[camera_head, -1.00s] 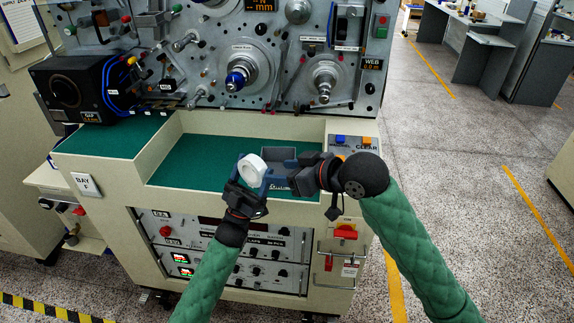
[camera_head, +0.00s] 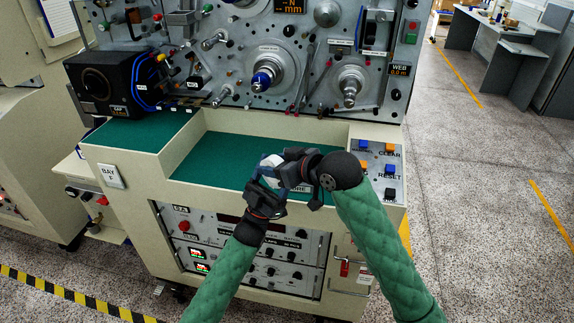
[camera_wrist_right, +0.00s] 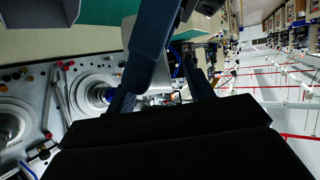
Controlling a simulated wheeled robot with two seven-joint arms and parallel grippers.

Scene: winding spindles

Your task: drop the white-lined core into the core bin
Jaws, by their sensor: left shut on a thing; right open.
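The white-lined core (camera_head: 269,162) shows as a small pale piece in the head view, partly hidden by the grippers. My left gripper (camera_head: 266,175) is shut on it, above the front edge of the green recess. My right gripper (camera_head: 287,168) is open, close beside the core on its right; I cannot tell whether they touch. The core bin (camera_head: 300,188) is mostly hidden behind my right gripper; only part of its labelled front shows. In the right wrist view the fingers of my right gripper (camera_wrist_right: 178,80) stand apart, with a pale grey shape between them that I cannot identify.
The winding machine's panel (camera_head: 210,75) with its spindles (camera_head: 265,80) stands behind the green recess (camera_head: 215,158). A black box (camera_head: 110,85) is at the left. A button panel (camera_head: 380,172) is right of the recess. The recess's left part is clear.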

